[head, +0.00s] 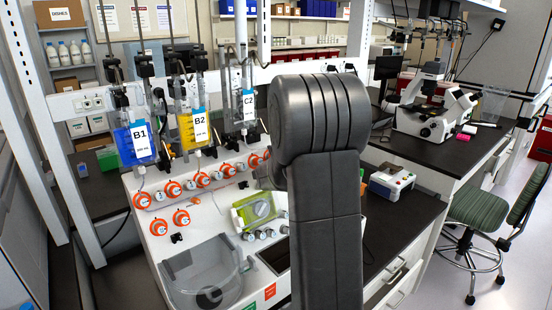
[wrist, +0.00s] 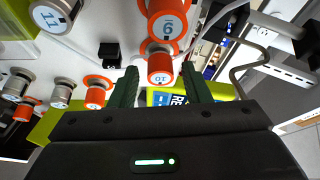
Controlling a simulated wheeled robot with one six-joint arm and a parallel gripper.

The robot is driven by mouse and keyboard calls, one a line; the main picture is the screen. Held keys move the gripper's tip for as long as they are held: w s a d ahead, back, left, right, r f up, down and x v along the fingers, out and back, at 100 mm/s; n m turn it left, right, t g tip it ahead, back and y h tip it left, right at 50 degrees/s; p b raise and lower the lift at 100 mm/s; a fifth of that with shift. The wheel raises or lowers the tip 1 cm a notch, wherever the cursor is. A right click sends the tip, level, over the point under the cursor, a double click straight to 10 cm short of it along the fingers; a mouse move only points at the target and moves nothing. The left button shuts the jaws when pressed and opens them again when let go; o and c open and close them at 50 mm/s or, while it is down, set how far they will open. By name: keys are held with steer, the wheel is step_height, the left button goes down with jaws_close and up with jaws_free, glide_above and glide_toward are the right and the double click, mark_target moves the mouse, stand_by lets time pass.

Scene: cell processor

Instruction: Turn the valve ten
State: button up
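Valve ten is an orange knob with a white face marked 10 (wrist: 160,75), in the wrist view. It is at the middle of the picture, on the white panel. My gripper (wrist: 159,69) has two dark green fingers, one on each side of this knob, with a visible gap on both sides. The gripper is open and holds nothing. In the head view my arm covers much of the panel's right part, and I cannot make out valve ten there.
Another orange knob (wrist: 168,22) is close above valve ten. A grey knob marked 11 (wrist: 52,14) and several smaller knobs are to the left. In the head view, bags B1 (head: 134,144) and B2 (head: 195,130) hang behind the panel, and a clear basin (head: 200,274) is at its front.

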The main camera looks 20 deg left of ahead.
stand_by(0.3)
steer(key=b+v, duration=0.2)
steer(key=v, duration=1.1)
steer(key=shift+s+d, duration=0.3)
